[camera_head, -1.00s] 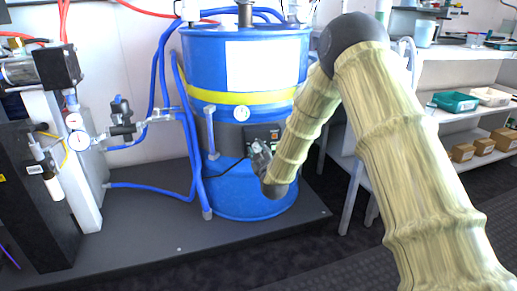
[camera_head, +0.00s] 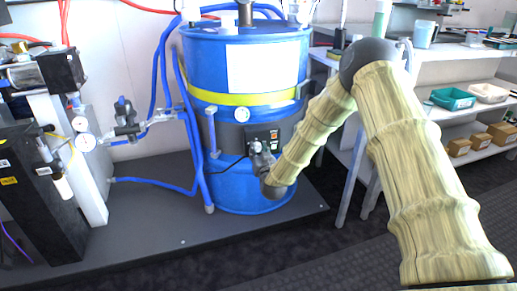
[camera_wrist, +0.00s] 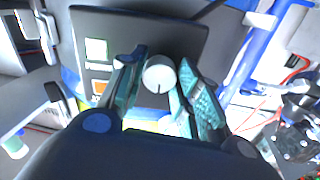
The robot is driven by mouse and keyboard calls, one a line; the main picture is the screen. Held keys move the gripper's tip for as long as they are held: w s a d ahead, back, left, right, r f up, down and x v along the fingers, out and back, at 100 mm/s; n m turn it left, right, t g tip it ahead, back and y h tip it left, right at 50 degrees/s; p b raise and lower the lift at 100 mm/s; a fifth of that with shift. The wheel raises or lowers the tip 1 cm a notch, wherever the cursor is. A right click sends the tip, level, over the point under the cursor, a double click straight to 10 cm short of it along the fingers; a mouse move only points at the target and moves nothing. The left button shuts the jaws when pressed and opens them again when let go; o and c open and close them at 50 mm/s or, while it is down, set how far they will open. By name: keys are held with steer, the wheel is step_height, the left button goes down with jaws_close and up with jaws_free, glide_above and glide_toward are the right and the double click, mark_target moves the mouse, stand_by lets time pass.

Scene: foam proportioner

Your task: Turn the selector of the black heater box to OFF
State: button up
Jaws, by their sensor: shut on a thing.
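The black heater box (camera_head: 268,131) is fixed to the front of a blue drum. A short dark line on the selector points toward the bottom of that picture. My gripper (camera_wrist: 152,88) is shut on the selector, with a teal-padded finger on each side. In the head view my gripper (camera_head: 259,156) is at the lower part of the box and hides the selector. Lettering around the selector is not readable.
The blue drum (camera_head: 205,65) has a yellow band and stands on a dark platform (camera_head: 165,235). Blue hoses (camera_head: 190,150) run along its left side. Valves and gauges (camera_head: 86,141) stand further left. Shelves with bins (camera_head: 452,99) are at the right.

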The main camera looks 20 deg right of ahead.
steer(key=shift+m, duration=0.5)
steer(key=o, duration=1)
steer(key=shift+d, duration=0.1)
steer(key=s+a, duration=0.1)
steer(key=s, duration=1.1)
